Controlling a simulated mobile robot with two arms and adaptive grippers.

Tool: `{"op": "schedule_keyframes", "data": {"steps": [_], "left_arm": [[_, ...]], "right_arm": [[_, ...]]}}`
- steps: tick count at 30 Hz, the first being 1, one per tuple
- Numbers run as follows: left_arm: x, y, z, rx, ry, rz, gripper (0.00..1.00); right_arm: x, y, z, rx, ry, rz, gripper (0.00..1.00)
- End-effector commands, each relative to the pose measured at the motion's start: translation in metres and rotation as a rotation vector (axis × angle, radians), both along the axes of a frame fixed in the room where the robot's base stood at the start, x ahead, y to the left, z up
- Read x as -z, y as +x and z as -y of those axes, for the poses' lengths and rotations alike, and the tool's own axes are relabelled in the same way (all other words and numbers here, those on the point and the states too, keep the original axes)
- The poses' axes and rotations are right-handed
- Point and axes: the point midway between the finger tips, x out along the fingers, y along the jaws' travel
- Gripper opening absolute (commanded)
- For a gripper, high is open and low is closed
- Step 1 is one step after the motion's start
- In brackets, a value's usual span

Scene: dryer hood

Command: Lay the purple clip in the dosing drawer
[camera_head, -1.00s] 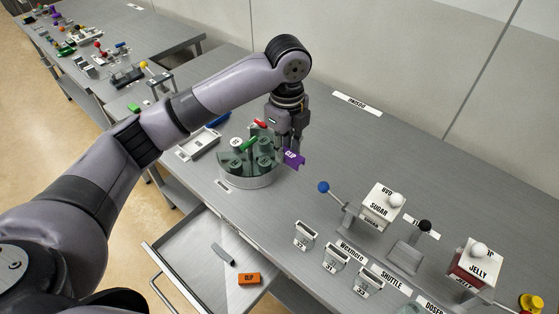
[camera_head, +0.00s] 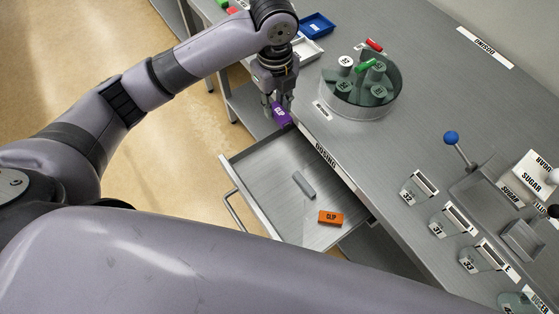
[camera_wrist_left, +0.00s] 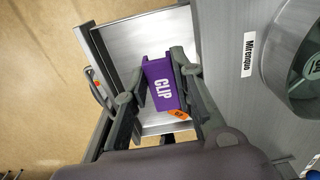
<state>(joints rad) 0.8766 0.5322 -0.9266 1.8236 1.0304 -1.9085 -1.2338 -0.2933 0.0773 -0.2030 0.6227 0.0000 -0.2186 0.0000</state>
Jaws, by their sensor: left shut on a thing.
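The purple clip (camera_head: 281,115) is held in my left gripper (camera_head: 277,105), which is shut on it above the far corner of the open drawer. The clip also shows between the fingers (camera_wrist_left: 160,85) in the left wrist view, its CLIP label facing the camera. The dosing drawer (camera_head: 262,168) is pulled out below the table edge marked DOSING. In it lie an orange clip (camera_head: 330,217) and a small grey bar (camera_head: 304,184). The clip is apart from the drawer floor. My right gripper is not in view.
A round holder (camera_head: 360,107) with several grey-green cylinders stands on the table beside the drawer. A blue tray (camera_head: 317,26) lies behind. A blue-knobbed lever (camera_head: 451,138), a sugar box (camera_head: 533,175) and several labelled cups (camera_head: 410,196) stand at the right.

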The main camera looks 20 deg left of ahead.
Motion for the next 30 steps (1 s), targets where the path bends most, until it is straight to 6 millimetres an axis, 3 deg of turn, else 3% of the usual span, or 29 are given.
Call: {"op": "schedule_keyframes", "data": {"steps": [7,15,30], "left_arm": [[0.064,-0.002,-0.001,-0.003,0.002,-0.007,0.10],[0.129,-0.001,0.000,-0.002,0.002,-0.005,0.10],[0.188,-0.001,0.000,-0.001,0.002,-0.003,0.10]], "right_arm": [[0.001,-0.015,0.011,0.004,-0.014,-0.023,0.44],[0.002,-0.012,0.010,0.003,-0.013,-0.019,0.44],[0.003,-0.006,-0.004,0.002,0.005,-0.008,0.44]]}}
